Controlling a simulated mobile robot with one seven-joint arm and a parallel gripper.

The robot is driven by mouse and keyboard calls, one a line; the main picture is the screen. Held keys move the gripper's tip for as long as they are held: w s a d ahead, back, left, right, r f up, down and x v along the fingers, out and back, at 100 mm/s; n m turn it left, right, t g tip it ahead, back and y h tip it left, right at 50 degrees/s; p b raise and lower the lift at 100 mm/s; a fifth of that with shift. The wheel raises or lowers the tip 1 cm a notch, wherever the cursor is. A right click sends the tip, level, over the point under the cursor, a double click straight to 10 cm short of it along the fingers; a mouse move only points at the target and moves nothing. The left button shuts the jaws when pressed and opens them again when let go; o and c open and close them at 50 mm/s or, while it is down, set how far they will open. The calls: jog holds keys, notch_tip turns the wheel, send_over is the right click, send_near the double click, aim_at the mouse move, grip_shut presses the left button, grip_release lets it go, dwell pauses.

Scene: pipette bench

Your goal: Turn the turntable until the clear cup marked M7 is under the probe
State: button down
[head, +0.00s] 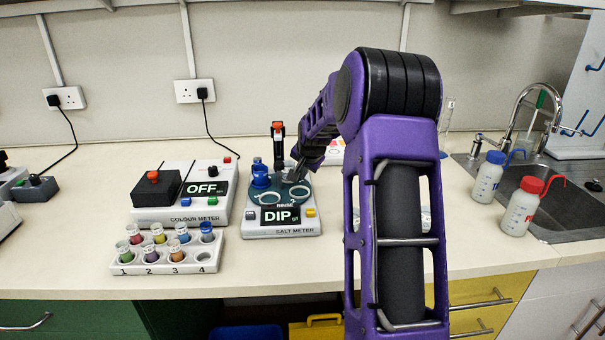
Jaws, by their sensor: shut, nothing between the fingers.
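The salt meter (257,231) stands on the bench left of my arm, its display reading "DIP". Its dark blue-grey turntable (281,196) lies behind the display. A blue piece (261,177) stands at the turntable's left side, and pale ring-like shapes show on its front. I cannot read an M7 mark, so I cannot tell which cup is the clear M7 one. An upright black probe holder with a red-orange top (278,130) rises behind the turntable. My gripper (293,174) is shut and empty, low over the turntable's back right; whether it touches is unclear.
Left of the salt meter stands the colour meter (232,172), reading "OFF". In front is a white rack (150,265) with several coloured vials. Two wash bottles, blue-capped (487,180) and red-capped (519,211), stand near the sink (560,200). My arm hides the bench middle.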

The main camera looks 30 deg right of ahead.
jog(key=shift+w+a, duration=0.2)
jog(key=shift+w, duration=0.9)
dwell(1.0)
jog(key=p+v, duration=0.1)
jog(key=v, duration=1.6)
jog(key=shift+r, duration=0.15)
jog(key=shift+s+a, duration=0.1)
jog(key=shift+s, duration=0.1)
